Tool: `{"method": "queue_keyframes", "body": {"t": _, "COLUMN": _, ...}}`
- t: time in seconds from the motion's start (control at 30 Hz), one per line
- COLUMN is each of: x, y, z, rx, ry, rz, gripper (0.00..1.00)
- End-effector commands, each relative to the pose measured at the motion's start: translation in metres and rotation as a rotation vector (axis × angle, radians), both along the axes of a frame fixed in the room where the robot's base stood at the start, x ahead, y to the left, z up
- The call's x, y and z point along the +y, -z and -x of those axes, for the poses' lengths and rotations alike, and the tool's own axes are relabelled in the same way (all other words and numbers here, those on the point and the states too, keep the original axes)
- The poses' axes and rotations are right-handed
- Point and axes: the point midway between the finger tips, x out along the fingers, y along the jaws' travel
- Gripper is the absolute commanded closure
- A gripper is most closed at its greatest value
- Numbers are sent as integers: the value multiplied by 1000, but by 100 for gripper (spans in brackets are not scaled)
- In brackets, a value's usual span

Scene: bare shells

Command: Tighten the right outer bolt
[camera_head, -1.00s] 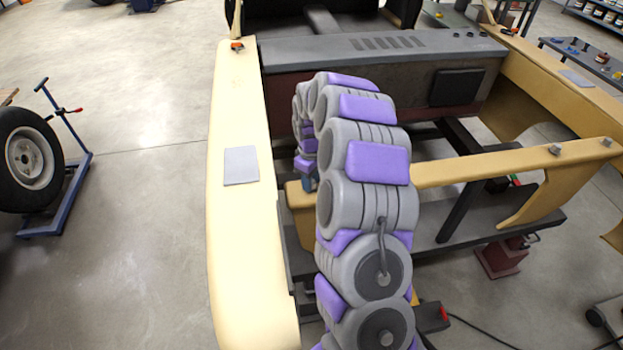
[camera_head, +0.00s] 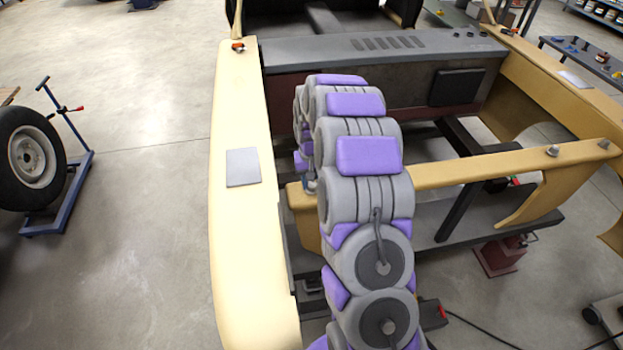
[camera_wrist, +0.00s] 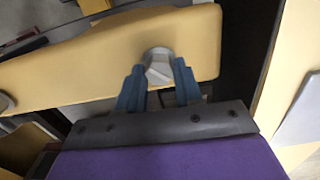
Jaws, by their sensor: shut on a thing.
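In the wrist view, the blue fingers of my gripper (camera_wrist: 158,82) are closed around the sides of a grey bolt head (camera_wrist: 158,58) near one end of a yellow crossbar (camera_wrist: 110,52). Another grey bolt (camera_wrist: 5,101) shows at the left edge of that view. In the head view, the crossbar (camera_head: 480,167) runs across the vehicle frame, with two grey bolts, one (camera_head: 552,150) and another (camera_head: 604,143), on its right part. My arm hides part of the crossbar's left side, and my gripper is mostly hidden there.
A long cream body panel (camera_head: 237,230) with a grey pad (camera_head: 243,167) runs along the left. A dark firewall (camera_head: 380,60) stands behind the crossbar. A wheel on a blue stand (camera_head: 60,205) is at far left. Open floor (camera_head: 140,130) lies between.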

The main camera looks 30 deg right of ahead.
Motion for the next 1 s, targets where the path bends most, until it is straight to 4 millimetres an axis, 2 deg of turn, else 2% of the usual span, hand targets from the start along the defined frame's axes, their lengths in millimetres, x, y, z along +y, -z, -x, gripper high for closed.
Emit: {"method": "queue_keyframes", "body": {"t": 1.0, "x": -1, "y": -4, "z": -2, "rx": -9, "ry": 966, "rz": 0, "gripper": 96}}
